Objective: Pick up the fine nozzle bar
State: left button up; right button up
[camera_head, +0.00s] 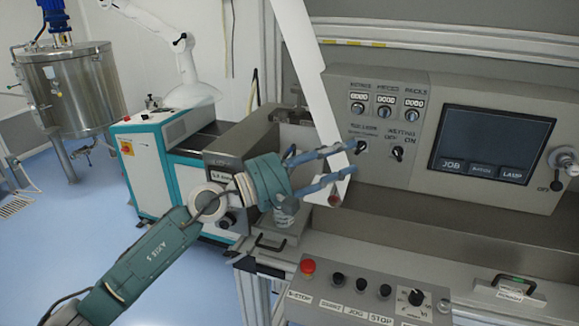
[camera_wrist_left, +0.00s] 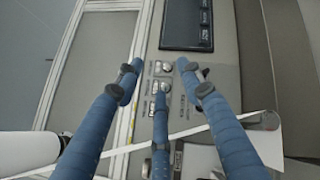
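I cannot pick out the fine nozzle bar for certain in either view. My left gripper (camera_head: 350,160) is in front of the machine's control panel, beside the lower end of a long white strip (camera_head: 308,70). Its blue fingers are spread. In the left wrist view the gripper (camera_wrist_left: 158,75) also has its fingers apart, with nothing held between their tips. The white strip (camera_wrist_left: 215,131) crosses that view behind the fingers and ends at a rounded grey end. My right gripper is in neither view.
A control panel (camera_head: 420,115) with a dark screen (camera_head: 487,143) stands behind the gripper. A button console (camera_head: 365,290) with a red stop button (camera_head: 308,266) lies below. Black handles show at the lower right (camera_head: 515,287) and below the gripper (camera_head: 270,243). Open blue floor (camera_head: 50,240) lies left.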

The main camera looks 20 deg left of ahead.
pick_arm(q)
jog(key=w+a+f+m+g+y, duration=0.1)
jog(key=w+a+m+y, duration=0.15)
jog(key=m, duration=0.25)
jog(key=m+y, duration=0.6)
jog(key=y, duration=0.2)
send_near(289, 149)
jog(key=p+x, duration=0.1)
jog(key=x, duration=0.1)
jog(key=p+x, duration=0.1)
jog(key=x, duration=0.1)
jog(key=shift+w, duration=0.5)
jog(key=shift+w+d+f+p, duration=0.25)
jog(key=shift+w+p, duration=0.1)
jog(key=shift+p, duration=0.05)
jog(key=p+x, duration=0.2)
jog(key=x, duration=0.2)
jog(key=shift+d+f, duration=0.15)
jog(key=shift+d, duration=0.1)
jog(key=shift+f, duration=0.15)
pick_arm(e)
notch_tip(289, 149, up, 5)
